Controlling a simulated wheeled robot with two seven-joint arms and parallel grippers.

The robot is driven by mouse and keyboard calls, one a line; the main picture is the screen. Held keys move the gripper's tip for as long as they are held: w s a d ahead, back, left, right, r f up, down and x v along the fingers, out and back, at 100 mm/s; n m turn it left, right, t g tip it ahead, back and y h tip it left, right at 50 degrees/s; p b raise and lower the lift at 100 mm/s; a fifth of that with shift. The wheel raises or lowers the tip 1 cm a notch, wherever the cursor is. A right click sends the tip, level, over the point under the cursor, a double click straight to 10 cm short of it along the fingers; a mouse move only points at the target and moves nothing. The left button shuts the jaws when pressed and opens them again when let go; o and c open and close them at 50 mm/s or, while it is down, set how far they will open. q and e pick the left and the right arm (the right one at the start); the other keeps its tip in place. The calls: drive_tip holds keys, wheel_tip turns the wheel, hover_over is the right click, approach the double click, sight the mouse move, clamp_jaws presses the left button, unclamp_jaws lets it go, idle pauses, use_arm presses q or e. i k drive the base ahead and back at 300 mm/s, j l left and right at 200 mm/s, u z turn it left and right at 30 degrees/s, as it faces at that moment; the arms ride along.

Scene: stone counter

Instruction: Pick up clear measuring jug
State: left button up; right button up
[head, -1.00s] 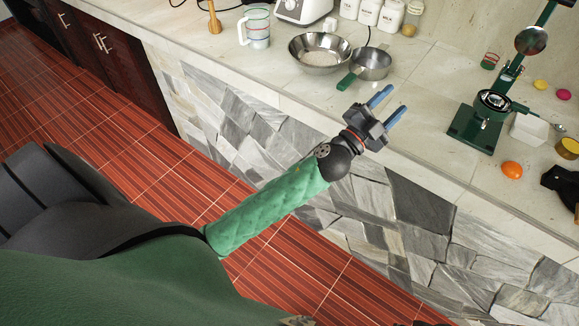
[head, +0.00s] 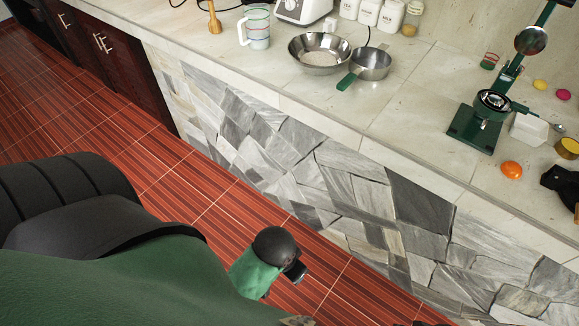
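The clear measuring jug (head: 258,27) stands upright on the stone counter, towards the back left of the head view. It has coloured markings, and its pale handle is on its left side. My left gripper (head: 296,269) is low in front of the counter, over the red floor and well away from the jug. It is partly hidden behind my dark wrist. Its fingers do not show clearly. My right gripper is not seen.
A wide steel bowl (head: 318,54) and a green-handled steel pan (head: 370,64) stand right of the jug. A wooden-handled tool (head: 214,18) is to its left, and a white appliance (head: 300,10) is behind. A green press (head: 484,118) stands farther right. The front counter edge is clear.

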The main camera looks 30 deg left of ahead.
sight(256, 17)
drive_tip(key=u, duration=1.25)
